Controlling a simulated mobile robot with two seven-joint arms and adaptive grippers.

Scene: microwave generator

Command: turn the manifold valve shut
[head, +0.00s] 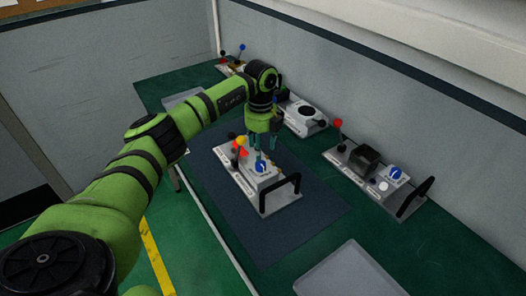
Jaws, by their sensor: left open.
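A small unit with red and blue ball-topped levers (237,58) stands at the back left of the bench. No label shows which part is the manifold valve. My right gripper is not in view.
A second unit with a red-topped lever (338,124), a black block (364,156) and a black handle stands at right by the wall. A unit with a round black opening (307,112) is behind my gripper. A grey tray (350,272) lies in front.

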